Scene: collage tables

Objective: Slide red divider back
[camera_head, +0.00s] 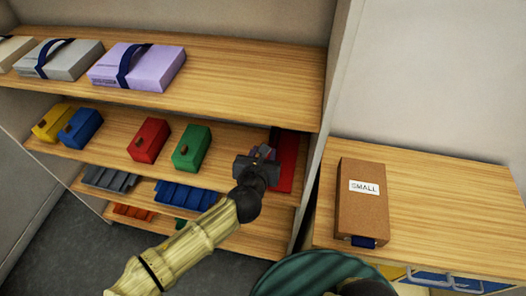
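A flat red piece (287,160), which looks like the red divider, stands at the right end of the middle shelf, close to the cabinet's right side wall. My gripper (263,153) is just left of it, over the middle shelf, and my wrist hides the space below. A small reddish-purple patch shows at the gripper's fingers. I cannot tell whether the gripper touches the red piece, or whether its fingers are open or shut.
The middle shelf (221,170) also holds a green box (192,147), a red box (149,140), a blue box (81,129) and a yellow box (52,123). Binders lie on the top shelf (240,80). A brown box marked SMALL (361,215) lies on the right table (440,210).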

